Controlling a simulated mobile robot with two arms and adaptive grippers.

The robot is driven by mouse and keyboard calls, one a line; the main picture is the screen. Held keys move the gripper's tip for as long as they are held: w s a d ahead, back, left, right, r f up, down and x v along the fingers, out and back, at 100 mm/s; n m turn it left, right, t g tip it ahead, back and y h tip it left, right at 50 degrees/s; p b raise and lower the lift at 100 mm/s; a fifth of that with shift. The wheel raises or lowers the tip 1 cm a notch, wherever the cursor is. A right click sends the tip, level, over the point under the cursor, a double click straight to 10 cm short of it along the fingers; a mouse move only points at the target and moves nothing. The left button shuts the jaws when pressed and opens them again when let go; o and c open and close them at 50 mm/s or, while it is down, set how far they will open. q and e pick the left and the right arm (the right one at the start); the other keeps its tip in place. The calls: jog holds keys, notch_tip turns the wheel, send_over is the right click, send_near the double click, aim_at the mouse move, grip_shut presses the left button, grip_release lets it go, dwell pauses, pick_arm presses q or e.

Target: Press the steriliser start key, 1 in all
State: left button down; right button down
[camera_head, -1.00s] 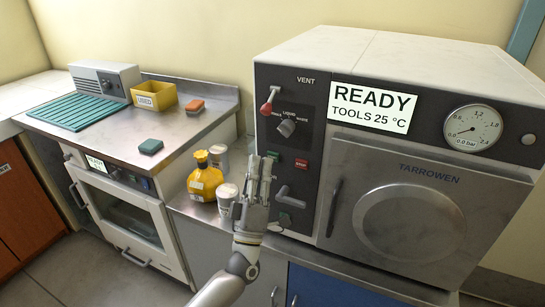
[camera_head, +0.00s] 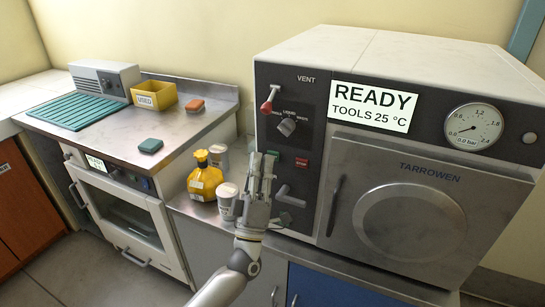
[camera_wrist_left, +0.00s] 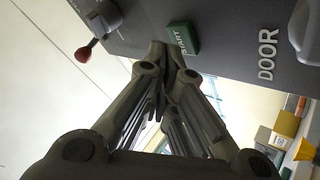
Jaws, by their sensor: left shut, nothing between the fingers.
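The steriliser (camera_head: 400,53) is the large white machine at right. Its display (camera_head: 372,106) reads "READY TOOLS 25 °C". The green start key (camera_head: 273,155) is on its dark left panel, partly behind my fingers; it also shows in the left wrist view (camera_wrist_left: 184,38), lettered "START". My left gripper (camera_head: 262,160) is shut and empty in front of that panel. In the left wrist view its fingertips (camera_wrist_left: 164,52) are just beside the start key; I cannot tell whether they touch it. My right gripper is not in view.
A red stop key (camera_head: 301,163) is right of the start key. A red-knobbed vent lever (camera_head: 268,102) and a dial (camera_head: 288,126) sit above. A door lever (camera_head: 291,196) is below. A yellow bottle (camera_head: 203,182) and white-lidded pots (camera_head: 227,192) stand left of my gripper.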

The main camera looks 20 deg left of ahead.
pick_arm(q)
jog(key=shift+w+a+f+b, duration=0.15)
jog(key=shift+w+a+b, duration=0.05)
jog(key=shift+w+b, duration=0.15)
dwell(1.0)
jog(key=shift+s, duration=0.1)
jog(key=shift+s+d+p, duration=0.35)
jog(key=shift+s+d, duration=0.05)
jog(key=shift+s, duration=0.2)
jog(key=s+p, duration=0.2)
jog(key=s, duration=0.3)
dwell(0.8)
